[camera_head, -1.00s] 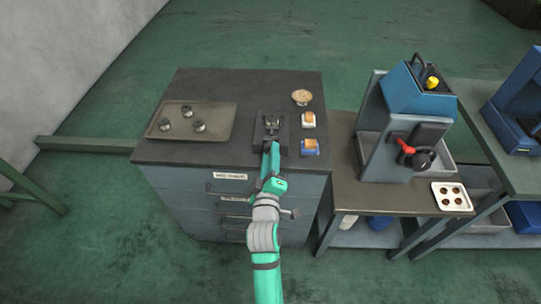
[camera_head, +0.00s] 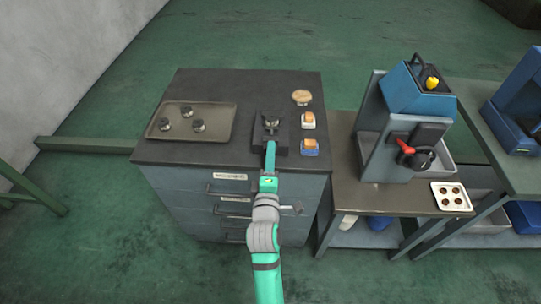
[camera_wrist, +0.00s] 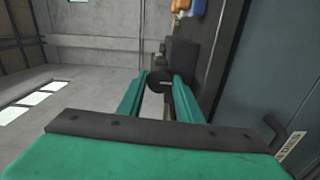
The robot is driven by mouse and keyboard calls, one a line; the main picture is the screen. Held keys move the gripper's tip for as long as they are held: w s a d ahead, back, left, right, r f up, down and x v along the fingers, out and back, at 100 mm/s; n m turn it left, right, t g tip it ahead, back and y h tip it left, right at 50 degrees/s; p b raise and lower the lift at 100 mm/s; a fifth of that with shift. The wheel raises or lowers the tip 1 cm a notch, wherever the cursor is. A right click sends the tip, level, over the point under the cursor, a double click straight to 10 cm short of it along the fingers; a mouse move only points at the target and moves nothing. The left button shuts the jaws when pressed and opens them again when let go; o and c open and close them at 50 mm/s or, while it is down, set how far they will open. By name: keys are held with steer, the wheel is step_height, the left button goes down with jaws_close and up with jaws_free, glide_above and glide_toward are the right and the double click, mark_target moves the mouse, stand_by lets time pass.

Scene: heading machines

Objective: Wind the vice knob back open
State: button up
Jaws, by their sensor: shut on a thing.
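The vice (camera_head: 282,130) is a dark block on the dark cabinet top, with a small metal part standing on it. Its round black knob (camera_wrist: 160,80) shows in the wrist view, between the two green fingers of my gripper (camera_wrist: 160,88). The fingers are shut on the knob. In the head view my gripper (camera_head: 270,150) reaches the vice's near side from the front edge of the cabinet, and the knob is hidden there.
A tray (camera_head: 217,112) with three round metal parts lies left of the vice. Two orange-topped blocks (camera_head: 309,120) (camera_head: 310,146) and a round tan item (camera_head: 301,96) lie to its right. A blue machine (camera_head: 410,110) stands on the bench (camera_head: 348,190) at right.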

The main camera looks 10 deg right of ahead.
steer(key=shift+f, duration=0.1)
steer(key=o, duration=1)
steer(key=shift+o, duration=0.2)
steer(key=v, duration=1.1)
steer(key=shift+a, duration=0.1)
steer(key=s+a+f+m+g+y, duration=0.1)
steer(key=s+a+f+m+y, duration=0.1)
steer(key=s+f, duration=0.35)
steer(key=s+a+f+m+y, duration=0.1)
steer(key=s+a+f+m, duration=0.15)
steer(key=s, duration=0.55)
steer(key=s+a+f+m+g+y, duration=0.1)
steer(key=s+a+m, duration=0.1)
steer(key=s+m, duration=0.8)
steer(key=f+v, duration=0.1)
steer(key=v, duration=0.5)
steer(key=shift+s+f, duration=0.15)
steer(key=shift+s, duration=0.15)
